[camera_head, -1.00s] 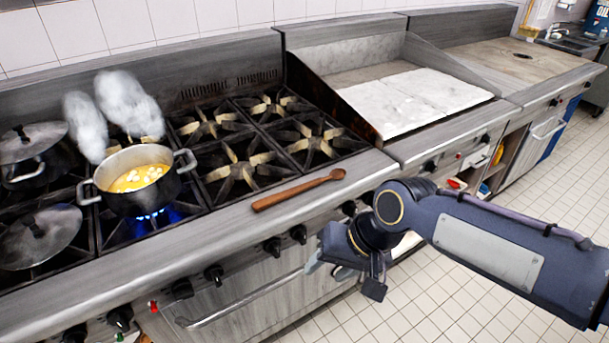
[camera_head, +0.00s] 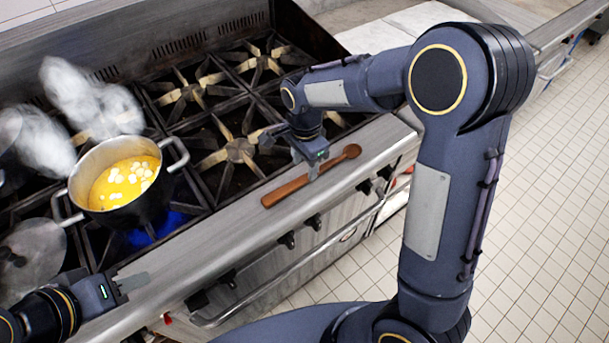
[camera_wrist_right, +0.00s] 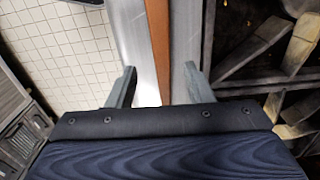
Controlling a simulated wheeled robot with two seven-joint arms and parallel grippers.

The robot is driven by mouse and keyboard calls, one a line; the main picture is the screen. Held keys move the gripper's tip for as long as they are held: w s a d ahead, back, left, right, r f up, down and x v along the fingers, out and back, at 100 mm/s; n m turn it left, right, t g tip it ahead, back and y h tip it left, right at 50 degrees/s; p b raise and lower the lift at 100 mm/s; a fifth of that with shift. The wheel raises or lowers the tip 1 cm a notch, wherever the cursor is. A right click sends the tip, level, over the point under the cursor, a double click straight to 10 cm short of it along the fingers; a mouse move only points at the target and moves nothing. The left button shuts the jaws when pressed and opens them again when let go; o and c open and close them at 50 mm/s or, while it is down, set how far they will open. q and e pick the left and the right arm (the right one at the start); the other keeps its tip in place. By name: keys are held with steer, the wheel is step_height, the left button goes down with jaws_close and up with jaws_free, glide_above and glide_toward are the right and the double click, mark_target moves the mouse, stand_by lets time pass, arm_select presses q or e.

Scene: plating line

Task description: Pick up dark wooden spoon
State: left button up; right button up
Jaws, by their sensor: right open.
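The dark wooden spoon (camera_head: 286,192) lies on the stove's front metal ledge, its bowl end toward the right. My right gripper (camera_head: 312,168) is directly over the middle of the spoon, pointing down, and hides part of it. In the right wrist view the spoon handle (camera_wrist_right: 158,40) runs between the two spread fingers of my right gripper (camera_wrist_right: 157,88), with room on both sides. It is open and holds nothing. My left gripper (camera_head: 130,284) is low at the left, over the front edge of the stove; its finger gap is not clear.
A steaming pot (camera_head: 155,208) of yellow soup with white pieces stands on a lit burner at the left. A lid (camera_head: 35,262) lies beside it. Burner grates (camera_head: 230,150) are just behind the ledge. The tiled floor (camera_head: 545,220) to the right is clear.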

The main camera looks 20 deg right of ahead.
mark_target(303, 178)
steer(key=shift+w+a+f+p, duration=0.15)
steer(key=shift+f+p, duration=0.3)
steer(key=shift+f, duration=1.9)
jaws_close()
steer(key=shift+r, duration=0.15)
